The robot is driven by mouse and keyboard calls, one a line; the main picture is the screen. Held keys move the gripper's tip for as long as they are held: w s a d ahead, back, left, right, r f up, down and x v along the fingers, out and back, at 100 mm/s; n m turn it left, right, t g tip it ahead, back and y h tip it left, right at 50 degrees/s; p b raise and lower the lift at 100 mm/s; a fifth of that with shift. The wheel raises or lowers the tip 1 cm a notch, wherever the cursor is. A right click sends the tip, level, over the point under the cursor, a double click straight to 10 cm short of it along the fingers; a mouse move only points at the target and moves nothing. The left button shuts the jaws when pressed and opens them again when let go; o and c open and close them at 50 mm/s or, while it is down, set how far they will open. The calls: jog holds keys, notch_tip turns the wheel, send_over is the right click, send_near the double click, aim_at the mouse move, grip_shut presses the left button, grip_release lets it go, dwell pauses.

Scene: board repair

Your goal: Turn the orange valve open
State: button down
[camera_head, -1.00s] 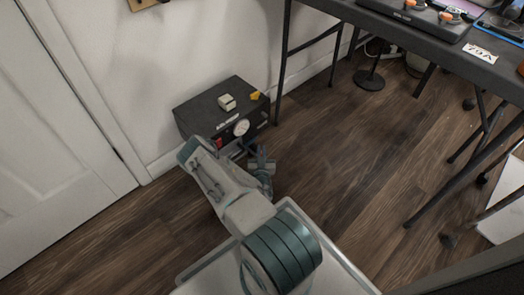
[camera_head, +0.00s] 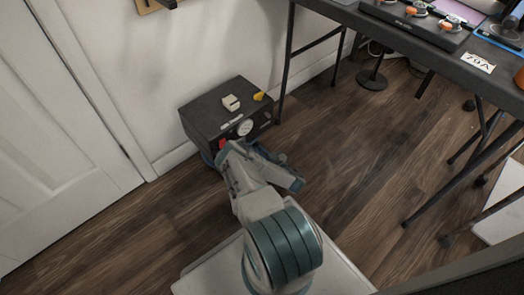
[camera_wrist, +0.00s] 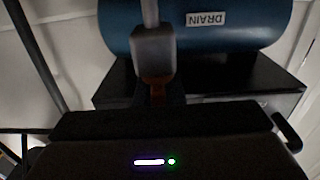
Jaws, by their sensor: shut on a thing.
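The orange valve (camera_wrist: 157,86) shows in the wrist view as a dim reddish-orange handle below a grey metal fitting (camera_wrist: 154,48). My gripper (camera_wrist: 158,99) is shut on this handle; its dark fingers partly hide it. Behind the fitting lies a blue tank (camera_wrist: 240,42) with a white DRAIN label (camera_wrist: 206,19). In the head view, the black box (camera_head: 208,112) with a round white gauge (camera_head: 245,127) sits on the floor by the wall. My arm reaches to its front and hides the valve and my fingertips there.
A white block (camera_head: 231,102) and a yellow piece (camera_head: 259,97) are on top of the box. A dark table (camera_head: 425,45) stands to the right, with thin legs. A white door (camera_head: 55,110) is at the left. The wooden floor (camera_head: 345,165) between is largely clear.

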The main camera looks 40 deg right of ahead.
jog(key=shift+n+y, duration=0.3)
jog(key=shift+y, duration=0.1)
jog(key=c, duration=1.5)
grip_release()
jog(key=shift+s, duration=0.1)
jog(key=s+p, duration=0.1)
jog(key=s, duration=0.2)
jog(key=shift+d+r+p, duration=0.2)
jog(key=shift+p, duration=0.2)
jog(key=s+p, duration=0.1)
jog(key=s, duration=0.2)
jog(key=s+p, duration=0.2)
jog(key=s, duration=0.2)
jog(key=s+d+p, duration=0.1)
jog(key=s+p, duration=0.1)
jog(key=s, duration=0.1)
jog(key=shift+s+f, duration=0.2)
jog(key=shift+s, duration=0.1)
